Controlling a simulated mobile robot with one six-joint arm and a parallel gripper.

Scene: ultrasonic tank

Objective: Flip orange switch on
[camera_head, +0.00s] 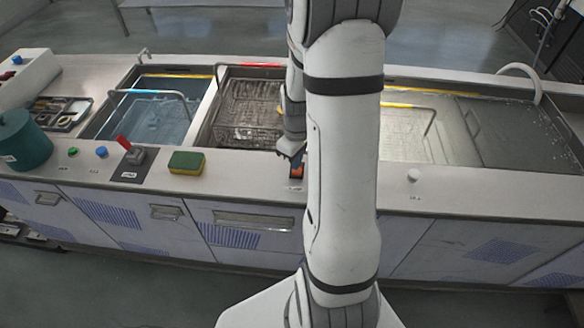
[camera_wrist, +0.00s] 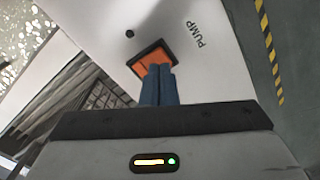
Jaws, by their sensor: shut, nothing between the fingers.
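The orange switch (camera_wrist: 150,60) is a rocker in a dark frame, set in the white counter beside the word PUMP in the wrist view. In the head view the switch (camera_head: 297,170) shows as a small orange patch on the counter's front strip, partly hidden by my arm. My gripper (camera_wrist: 159,70) is shut with nothing between its blue fingertips. The tips overlap the near part of the orange rocker; I cannot tell whether they touch it. In the head view my gripper (camera_head: 294,160) points down at the switch. I cannot tell which way the rocker is tilted.
A green and yellow sponge (camera_head: 186,162), a red lever (camera_head: 124,143) and blue (camera_head: 101,152) and green (camera_head: 73,152) buttons are left on the counter. A teal pot (camera_head: 24,138) stands at far left. Open tanks lie behind. A white knob (camera_head: 413,175) is at right.

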